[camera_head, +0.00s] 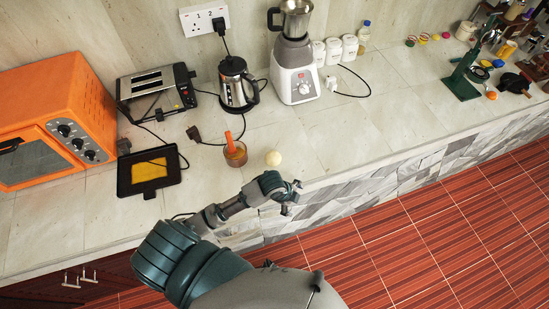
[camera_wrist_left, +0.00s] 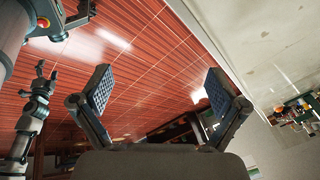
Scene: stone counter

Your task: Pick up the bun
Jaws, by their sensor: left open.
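A small pale round bun (camera_head: 273,158) sits on the stone counter near its front edge, just right of a brown cup. My left gripper (camera_head: 291,194) is in front of the bun and apart from it, by the counter's front edge. In the left wrist view its two fingers (camera_wrist_left: 155,92) are spread with nothing between them, and the bun is not seen there. My right gripper (camera_wrist_left: 43,74) shows small at the left of the wrist view, in front of the red floor. Its opening is unclear.
The brown cup (camera_head: 236,155) with an orange stick stands close left of the bun. A black tray (camera_head: 130,188), orange oven (camera_head: 60,120), toaster (camera_head: 158,92), kettle (camera_head: 237,85) and blender (camera_head: 295,70) stand around. The counter right of the bun (camera_head: 360,135) is clear.

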